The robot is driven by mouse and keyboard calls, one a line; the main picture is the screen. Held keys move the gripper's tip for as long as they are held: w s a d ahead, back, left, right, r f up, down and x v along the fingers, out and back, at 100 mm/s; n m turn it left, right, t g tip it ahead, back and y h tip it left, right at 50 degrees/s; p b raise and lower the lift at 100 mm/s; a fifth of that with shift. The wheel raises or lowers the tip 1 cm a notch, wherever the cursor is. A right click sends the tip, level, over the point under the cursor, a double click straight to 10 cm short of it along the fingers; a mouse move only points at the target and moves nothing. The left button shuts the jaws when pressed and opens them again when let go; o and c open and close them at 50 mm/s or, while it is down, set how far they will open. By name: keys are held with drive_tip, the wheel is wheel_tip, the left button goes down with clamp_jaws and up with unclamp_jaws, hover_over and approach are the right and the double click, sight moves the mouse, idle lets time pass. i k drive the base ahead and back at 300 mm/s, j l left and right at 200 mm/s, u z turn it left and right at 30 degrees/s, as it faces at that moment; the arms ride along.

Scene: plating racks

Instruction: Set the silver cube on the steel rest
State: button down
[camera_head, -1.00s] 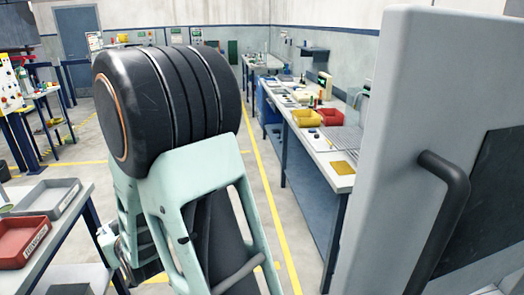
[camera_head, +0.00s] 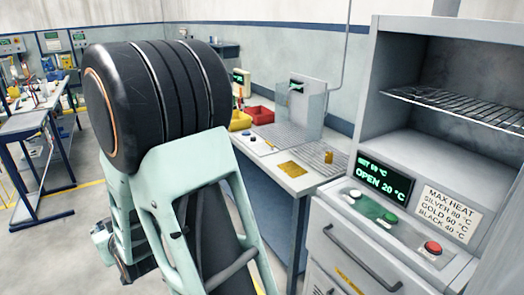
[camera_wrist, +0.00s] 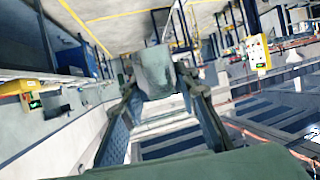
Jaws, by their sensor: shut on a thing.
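In the wrist view my gripper (camera_wrist: 158,92) is shut on a dull grey cube (camera_wrist: 153,66), which sits between the two fingertips and looks like the silver cube. The cube is clear of any surface there. In the head view my arm hides most of the gripper, and the cube does not show. A ribbed steel surface (camera_head: 284,135) lies on the bench at the back wall; I cannot tell whether it is the steel rest. My gripper is apart from it.
An open oven (camera_head: 425,150) with a wire shelf (camera_head: 460,108) stands at the right; its display (camera_head: 385,180) reads OPEN 20 °C. A sign (camera_head: 447,212) lists maximum heats. The bench holds a yellow mat (camera_head: 292,169), a small gold block (camera_head: 328,157), and red (camera_head: 260,115) and yellow (camera_head: 240,121) bins.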

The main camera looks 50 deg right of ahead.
sight(310, 152)
drive_tip(key=i+z, duration=1)
drive_tip(key=z, duration=0.2)
drive_tip(key=i+j+z, duration=0.1)
drive_tip(key=z, duration=0.35)
drive_tip(key=i+z, duration=0.2)
drive_tip(key=z, duration=0.25)
drive_tip(key=i+j+z, duration=0.15)
drive_tip(key=z, duration=0.3)
drive_tip(key=i+j+z, duration=0.15)
drive_tip(key=z, duration=0.3)
drive_tip(key=i+j+z, duration=0.1)
drive_tip(key=j+z, duration=0.15)
drive_tip(key=z, duration=0.2)
drive_tip(key=i+j+z, duration=0.1)
drive_tip(key=z, duration=0.15)
drive_tip(key=j+z, duration=0.25)
drive_tip(key=i+j, duration=0.15)
drive_tip(key=j, duration=0.2)
drive_tip(key=i+j, duration=0.15)
drive_tip(key=j, duration=0.15)
